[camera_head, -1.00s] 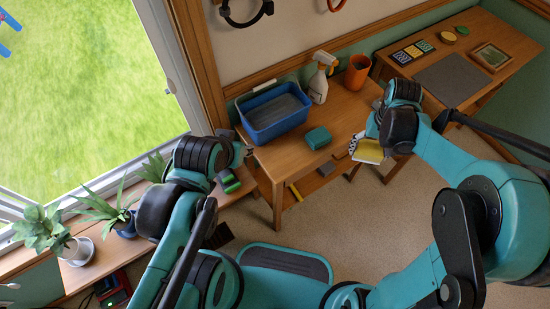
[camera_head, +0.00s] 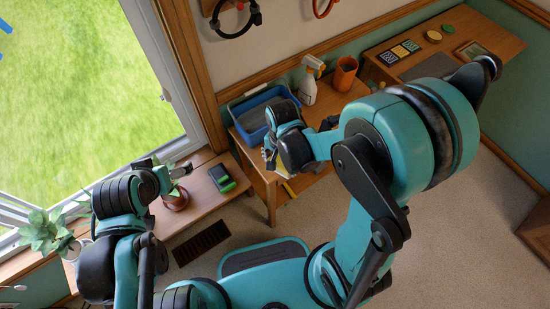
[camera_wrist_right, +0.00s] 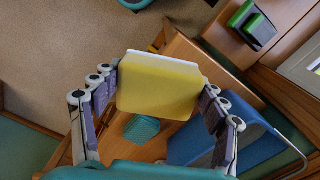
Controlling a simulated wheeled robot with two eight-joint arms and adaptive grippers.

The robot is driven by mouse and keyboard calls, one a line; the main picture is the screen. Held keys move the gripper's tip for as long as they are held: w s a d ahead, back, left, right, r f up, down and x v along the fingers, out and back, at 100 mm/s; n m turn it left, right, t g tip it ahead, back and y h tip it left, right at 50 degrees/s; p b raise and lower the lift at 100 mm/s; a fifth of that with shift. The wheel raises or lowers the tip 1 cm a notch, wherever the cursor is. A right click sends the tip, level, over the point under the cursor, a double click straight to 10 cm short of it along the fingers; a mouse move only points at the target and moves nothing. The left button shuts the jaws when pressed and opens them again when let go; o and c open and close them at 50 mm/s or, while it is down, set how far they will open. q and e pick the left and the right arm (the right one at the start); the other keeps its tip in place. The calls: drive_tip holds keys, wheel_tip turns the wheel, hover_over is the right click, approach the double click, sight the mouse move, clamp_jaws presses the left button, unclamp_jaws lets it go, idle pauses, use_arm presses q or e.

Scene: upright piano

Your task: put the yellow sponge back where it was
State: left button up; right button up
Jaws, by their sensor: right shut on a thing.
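The yellow sponge (camera_wrist_right: 158,85), with a pale edge, is held between the two fingers of my right gripper (camera_wrist_right: 160,92) in the right wrist view. In the head view my right gripper (camera_head: 270,157) is over the front left of the small wooden table (camera_head: 330,110), and the sponge is mostly hidden by the hand. A teal block (camera_wrist_right: 142,128) lies on the table below the sponge. The blue tub (camera_head: 238,110) stands behind the hand and shows in the wrist view (camera_wrist_right: 188,150). My left gripper (camera_head: 165,168) is over the window sill bench; its jaw opening is unclear.
A spray bottle (camera_head: 308,90) and an orange cup (camera_head: 345,74) stand at the table's back. A green-and-black object (camera_head: 221,178) lies on the bench beside potted plants (camera_head: 45,232). A second table (camera_head: 465,25) with small items stands at the back right.

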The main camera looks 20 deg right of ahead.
drive_tip(key=w+f, duration=0.1)
drive_tip(key=w, duration=0.1)
drive_tip(key=w+f+b, duration=0.1)
drive_tip(key=w+f, duration=0.1)
drive_tip(key=w+f+b, duration=0.1)
drive_tip(key=w, duration=0.2)
drive_tip(key=shift+d+f, duration=0.1)
drive_tip(key=shift+f, duration=0.1)
drive_tip(key=shift+f+b, duration=0.9)
drive_tip(key=shift+f, duration=1.05)
drive_tip(key=shift+f, duration=0.1)
drive_tip(key=o, duration=1)
